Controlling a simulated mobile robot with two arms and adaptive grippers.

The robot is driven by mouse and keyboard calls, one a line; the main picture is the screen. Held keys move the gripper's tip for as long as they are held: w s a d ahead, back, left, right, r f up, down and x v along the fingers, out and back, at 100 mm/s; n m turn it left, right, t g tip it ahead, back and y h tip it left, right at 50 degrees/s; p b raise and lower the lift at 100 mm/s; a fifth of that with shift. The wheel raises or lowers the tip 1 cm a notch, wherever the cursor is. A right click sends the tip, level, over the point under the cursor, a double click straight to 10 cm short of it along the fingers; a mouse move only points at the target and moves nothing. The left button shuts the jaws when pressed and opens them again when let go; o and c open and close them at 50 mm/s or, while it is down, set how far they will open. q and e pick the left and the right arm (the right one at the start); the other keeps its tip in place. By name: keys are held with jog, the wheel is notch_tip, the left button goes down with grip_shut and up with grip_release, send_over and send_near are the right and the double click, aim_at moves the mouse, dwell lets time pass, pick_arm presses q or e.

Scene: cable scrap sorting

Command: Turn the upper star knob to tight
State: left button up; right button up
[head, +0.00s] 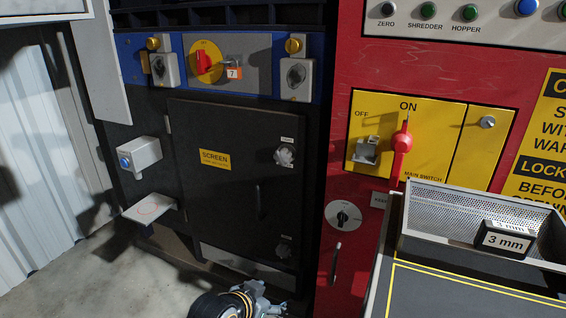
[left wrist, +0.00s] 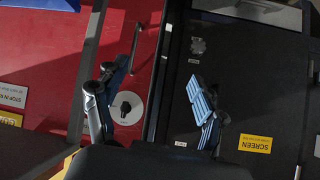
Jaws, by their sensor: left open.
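The upper star knob (head: 285,157) is a pale grey knob on the right side of the black screen door (head: 225,190), below a small white label. A lower star knob (head: 284,248) sits in shadow near the door's lower right corner. My left gripper (head: 262,290) is at the bottom edge of the head view, below the knobs in the picture. The left wrist view looks upside down. There my left gripper (left wrist: 155,95) has its two fingers wide apart with nothing between them. The lower knob (left wrist: 198,46) shows there; the upper knob seems hidden behind the right finger. My right gripper is not in view.
A yellow panel (head: 430,140) with a red main switch handle is on the red cabinet to the right. A grey tray (head: 425,250) stands at lower right. Floor at left is clear.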

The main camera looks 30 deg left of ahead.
pick_arm(q)
jog(key=w+a+r+t, duration=0.4)
jog(key=w+a+r, duration=0.1)
jog(key=w+r, duration=0.4)
jog(key=n+t+y, duration=0.2)
jog(key=t, duration=0.2)
send_near(281, 160)
jog(key=w, duration=0.2)
jog(key=w+b, duration=0.1)
jog(key=w, duration=0.1)
jog(key=shift+w+a+b, duration=0.25)
jog(key=shift+b, duration=0.05)
jog(key=w+b, duration=0.1)
jog(key=w, duration=0.5)
jog(key=shift+w+a, duration=0.15)
jog(key=shift+w+r, duration=0.1)
jog(key=shift+w, duration=0.25)
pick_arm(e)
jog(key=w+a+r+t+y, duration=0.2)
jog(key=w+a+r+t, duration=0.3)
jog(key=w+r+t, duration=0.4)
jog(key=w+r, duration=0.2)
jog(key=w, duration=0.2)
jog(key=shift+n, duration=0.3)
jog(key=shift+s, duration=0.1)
